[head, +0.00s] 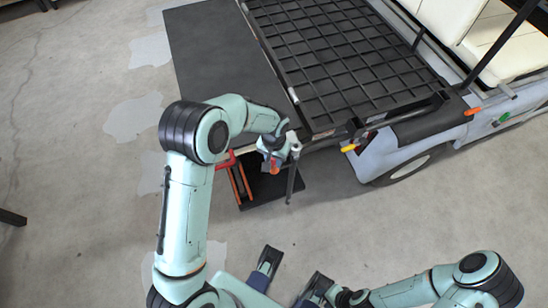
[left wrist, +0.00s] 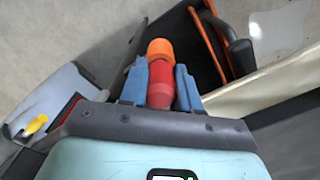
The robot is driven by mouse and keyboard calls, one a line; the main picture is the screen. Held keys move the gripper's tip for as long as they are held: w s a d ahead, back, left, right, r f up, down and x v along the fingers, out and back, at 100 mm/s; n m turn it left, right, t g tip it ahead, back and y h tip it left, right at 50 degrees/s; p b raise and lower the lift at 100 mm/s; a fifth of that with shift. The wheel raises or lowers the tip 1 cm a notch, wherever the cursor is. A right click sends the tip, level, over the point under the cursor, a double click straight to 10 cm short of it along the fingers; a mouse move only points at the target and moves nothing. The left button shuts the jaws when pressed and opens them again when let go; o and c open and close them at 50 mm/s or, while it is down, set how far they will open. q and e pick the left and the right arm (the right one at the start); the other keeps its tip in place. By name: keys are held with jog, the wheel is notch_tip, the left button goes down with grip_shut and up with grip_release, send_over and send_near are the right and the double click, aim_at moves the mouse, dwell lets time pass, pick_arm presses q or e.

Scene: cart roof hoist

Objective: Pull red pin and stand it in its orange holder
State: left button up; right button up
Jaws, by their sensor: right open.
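The red pin (left wrist: 161,82) shows in the left wrist view between the two blue fingers of my left gripper (left wrist: 160,75), which look closed on its sides. An orange round piece (left wrist: 160,48) sits at the far end of the red part; I cannot tell whether it is the pin's end or the orange holder. In the head view my left gripper (head: 274,163) is by the cart's rear corner, with a little red and orange showing at it. My right gripper (head: 294,263) is open and empty at the bottom, well apart from the cart.
A dark tray with an orange-edged frame (head: 235,186) and a red part lies beside my left gripper. The cart's black rack (head: 335,50) and flat dark panel (head: 215,50) are behind. A yellow-orange tab (head: 350,147) is on the cart. The floor at right is clear.

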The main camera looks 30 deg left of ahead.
pick_arm(q)
jog(key=o, duration=0.4)
jog(key=shift+c, duration=0.2)
pick_arm(e)
jog(key=shift+w, duration=0.1)
pick_arm(q)
jog(key=shift+r, duration=0.4)
notch_tip(320, 180, up, 13)
jog(key=p, duration=0.2)
jog(key=shift+f, duration=0.2)
pick_arm(e)
jog(key=shift+w+r, duration=0.15)
jog(key=shift+r, duration=0.45)
jog(key=shift+w+r, duration=0.15)
jog(key=shift+r, duration=0.4)
